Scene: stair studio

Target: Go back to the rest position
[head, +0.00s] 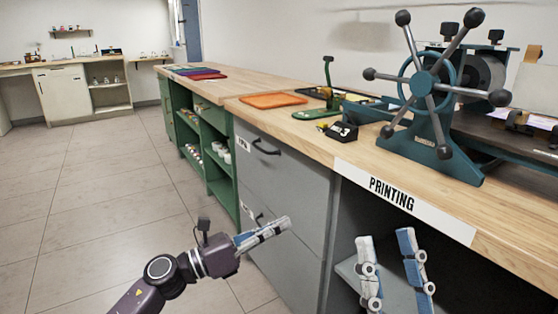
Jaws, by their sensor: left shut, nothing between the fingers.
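My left gripper (278,227) is at the lower middle of the head view, at the end of my dark purple arm. Its fingers are together and empty, in front of the grey drawer unit and apart from it. My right gripper (384,242) is at the lower right, in front of the open space under the counter. Its two fingers point up and stand apart, with nothing between them. The rest of that arm is out of the picture.
A wooden counter (315,146) runs along the right with a "PRINTING" label. On it stand a teal press (437,112) with a spoked wheel, an orange tray (272,100) and a small black device (342,131). Green shelves (221,186) sit below. The tiled floor (95,205) at left is clear.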

